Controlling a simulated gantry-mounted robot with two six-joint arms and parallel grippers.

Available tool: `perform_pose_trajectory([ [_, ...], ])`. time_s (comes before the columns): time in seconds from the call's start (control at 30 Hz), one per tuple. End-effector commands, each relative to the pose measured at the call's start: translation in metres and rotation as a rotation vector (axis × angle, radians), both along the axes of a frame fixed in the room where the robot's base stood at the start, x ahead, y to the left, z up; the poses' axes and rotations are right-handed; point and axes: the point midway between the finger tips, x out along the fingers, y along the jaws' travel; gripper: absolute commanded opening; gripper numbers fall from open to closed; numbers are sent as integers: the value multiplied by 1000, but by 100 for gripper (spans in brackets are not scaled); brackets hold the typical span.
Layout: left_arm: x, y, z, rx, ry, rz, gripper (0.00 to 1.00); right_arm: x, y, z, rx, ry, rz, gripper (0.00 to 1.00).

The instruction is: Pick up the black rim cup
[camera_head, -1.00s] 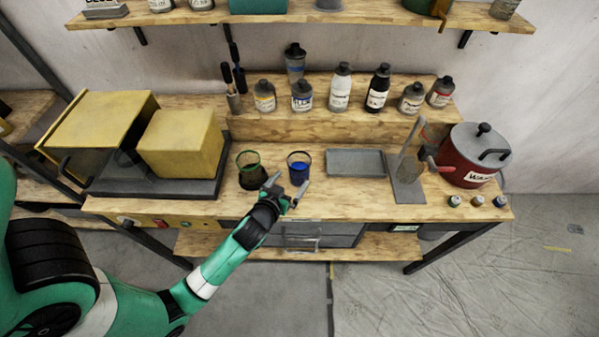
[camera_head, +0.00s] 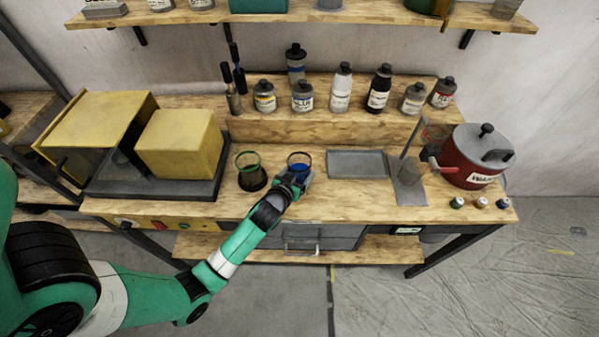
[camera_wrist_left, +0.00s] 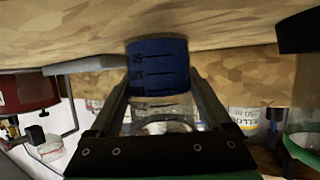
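The black rim cup (camera_head: 299,160), clear with blue contents, stands upright on the bench. My left gripper (camera_head: 294,180) is at its near side and covers its lower part in the head view. In the left wrist view the blue part of the cup (camera_wrist_left: 158,72) sits between the two fingertips of my left gripper (camera_wrist_left: 160,88). The fingers are spread along both sides of the cup; whether they touch it is hard to tell. A green rim cup (camera_head: 250,171) with dark contents stands to the left. My right gripper is not in view.
A grey tray (camera_head: 357,164) lies right of the cup, then a stand with a grey beaker (camera_head: 411,169) and a red pot (camera_head: 474,158). A yellow box (camera_head: 181,143) is at left. Several bottles (camera_head: 340,88) line the raised step behind.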

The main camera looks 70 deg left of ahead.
Motion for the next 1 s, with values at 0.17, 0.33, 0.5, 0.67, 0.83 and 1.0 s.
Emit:
perform_pose_trajectory([
  [0.17,0,0,0,0,0,0,41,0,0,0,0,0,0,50],
  [0.33,0,0,0,0,0,0,10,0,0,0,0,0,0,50],
  [0.5,0,0,1,1,-1,0,10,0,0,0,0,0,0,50],
  [0.67,0,0,6,1,-1,0,10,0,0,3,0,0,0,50],
  [0.83,0,0,28,2,-5,-1,10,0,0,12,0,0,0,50],
  [1.0,-23,-9,67,2,-3,1,10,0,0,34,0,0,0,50],
])
